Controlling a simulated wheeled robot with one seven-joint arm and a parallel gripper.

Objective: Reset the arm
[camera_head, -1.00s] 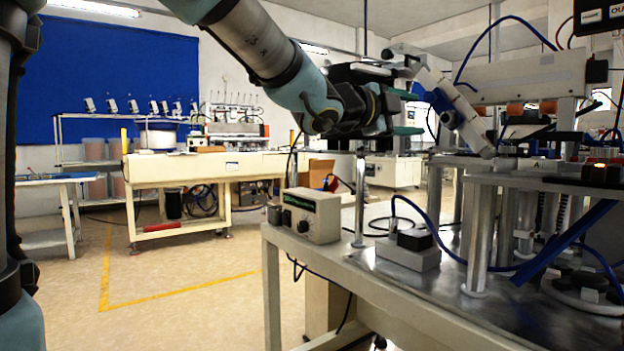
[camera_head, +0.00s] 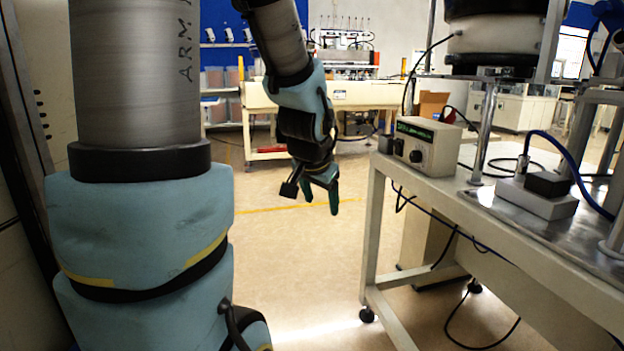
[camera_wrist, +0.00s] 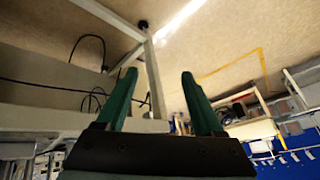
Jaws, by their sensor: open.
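My gripper (camera_head: 322,198) hangs at the end of my arm in the middle of the head view, over open floor to the left of the metal workbench (camera_head: 480,195). Its green fingers point down. In the wrist view the two green fingers (camera_wrist: 160,95) stand apart with nothing between them, so the gripper is open and empty. It is clear of the bench and touches nothing that I can see.
A cream table (camera_head: 262,103) stands behind. Cables (camera_head: 455,250) hang below the bench. The floor (camera_head: 300,270) under my gripper is clear.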

